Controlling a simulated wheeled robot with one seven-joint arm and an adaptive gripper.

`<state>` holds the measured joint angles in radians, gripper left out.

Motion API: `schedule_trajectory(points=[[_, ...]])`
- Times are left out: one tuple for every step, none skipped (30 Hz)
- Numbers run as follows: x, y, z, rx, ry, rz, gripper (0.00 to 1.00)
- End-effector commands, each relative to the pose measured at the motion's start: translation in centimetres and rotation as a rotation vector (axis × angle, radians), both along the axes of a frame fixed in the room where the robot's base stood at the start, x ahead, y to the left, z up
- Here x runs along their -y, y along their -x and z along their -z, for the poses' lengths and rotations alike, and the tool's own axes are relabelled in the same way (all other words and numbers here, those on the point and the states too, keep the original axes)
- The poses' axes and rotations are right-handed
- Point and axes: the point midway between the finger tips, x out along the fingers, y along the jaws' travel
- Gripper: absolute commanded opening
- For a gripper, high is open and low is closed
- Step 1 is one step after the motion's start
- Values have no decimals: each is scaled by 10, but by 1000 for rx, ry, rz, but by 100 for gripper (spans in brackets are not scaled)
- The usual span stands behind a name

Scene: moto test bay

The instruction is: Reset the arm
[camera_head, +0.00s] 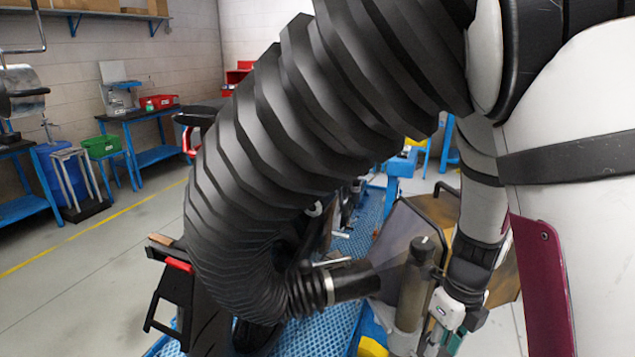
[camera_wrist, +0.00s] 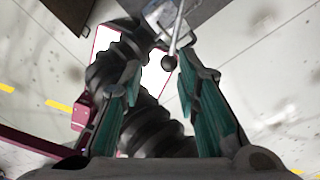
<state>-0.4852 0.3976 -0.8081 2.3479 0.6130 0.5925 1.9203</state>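My arm, white and black, comes down the right side of the head view. My gripper (camera_head: 438,333) is low at the right there, partly cut off by the bottom edge. In the wrist view its two green-padded fingers (camera_wrist: 160,75) stand apart, so it is open, and nothing is seen held between them. A rod with a dark ball knob (camera_wrist: 169,62) shows close to the fingertips in that view; I cannot tell whether it touches them.
A thick black ribbed hose (camera_head: 270,150) fills the middle of the head view and hides much behind it. A ribbed black hose (camera_wrist: 150,125) also shows beyond the fingers. A blue perforated platform (camera_head: 335,320) lies below. Workbenches (camera_head: 140,115) stand at the left, with clear floor before them.

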Motion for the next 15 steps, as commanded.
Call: schedule_trajectory(points=[[-9, 1, -11, 24, -35, -97, 29], [-15, 2, -18, 38, -54, -169, 29], [-22, 4, -29, 63, -76, -276, 29], [-28, 6, -37, 81, -91, -358, 29], [-34, 8, -45, 101, -103, -441, 29], [-40, 11, -55, 130, -113, -554, 29], [-44, 13, -64, 153, -118, -636, 29], [-48, 16, -72, 176, -121, -719, 29], [-53, 20, -83, 209, -117, -832, 29], [-56, 23, -92, 231, -113, -915, 29], [-59, 27, -100, 254, -104, -998, 29], [-63, 31, -111, 286, -87, -1110, 29], [-65, 35, -119, 307, -71, -1194, 29], [-67, 39, -127, 328, -52, -1278, 29], [-69, 45, -137, 354, -21, -1388, 29]])
